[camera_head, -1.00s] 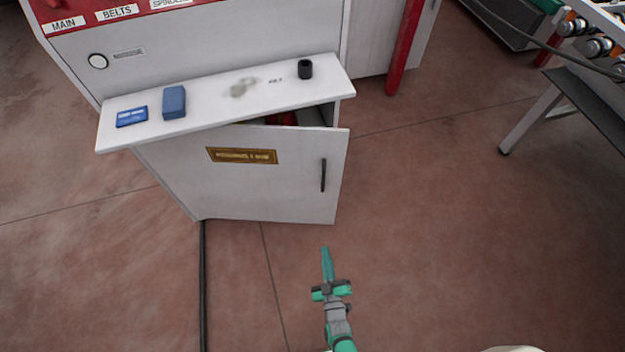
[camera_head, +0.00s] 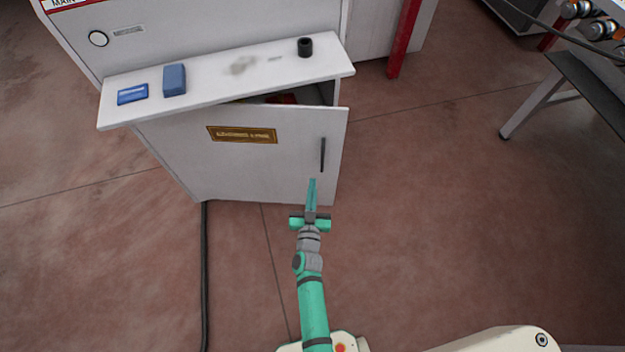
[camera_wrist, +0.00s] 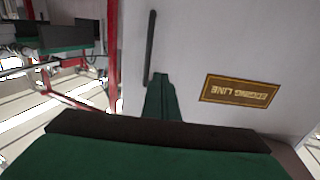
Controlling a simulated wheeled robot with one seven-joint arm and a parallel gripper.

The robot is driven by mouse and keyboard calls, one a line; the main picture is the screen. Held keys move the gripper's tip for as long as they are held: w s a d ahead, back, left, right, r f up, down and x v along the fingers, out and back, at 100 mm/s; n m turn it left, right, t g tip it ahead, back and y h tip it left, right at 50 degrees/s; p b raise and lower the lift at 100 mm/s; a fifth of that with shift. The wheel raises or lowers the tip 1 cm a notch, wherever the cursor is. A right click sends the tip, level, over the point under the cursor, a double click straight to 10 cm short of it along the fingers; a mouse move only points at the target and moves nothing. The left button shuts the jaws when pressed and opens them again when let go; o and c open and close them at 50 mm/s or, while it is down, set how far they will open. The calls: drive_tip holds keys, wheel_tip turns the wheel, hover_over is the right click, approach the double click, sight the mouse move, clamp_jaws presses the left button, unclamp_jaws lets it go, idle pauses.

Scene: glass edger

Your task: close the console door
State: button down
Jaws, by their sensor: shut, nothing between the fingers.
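The console door (camera_head: 232,168) is a light grey panel with a brass plate (camera_head: 241,134) and a dark vertical handle (camera_head: 322,155) near its right edge. It stands slightly ajar, with a dark gap along its top and at the upper right. My gripper (camera_head: 312,182) is shut and empty in front of the door's lower right part, just below the handle. In the wrist view the fingers (camera_wrist: 161,78) point at the door panel (camera_wrist: 215,50), beside the lower end of the handle (camera_wrist: 149,48). I cannot tell whether the fingertips touch the door.
The console's white top (camera_head: 215,88) overhangs the door and carries a blue block (camera_head: 174,79), a blue packet (camera_head: 132,94) and a black cup (camera_head: 305,47). A dark cable (camera_head: 205,275) runs along the floor at left. A bench (camera_head: 590,95) stands at right; the floor between is clear.

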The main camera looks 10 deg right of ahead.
approach(315, 148)
drive_tip(key=x, duration=0.4)
drive_tip(key=shift+w, duration=0.95)
drive_tip(key=shift+w+d, duration=0.1)
drive_tip(key=shift+d, duration=0.4)
drive_tip(key=shift+a, duration=0.15)
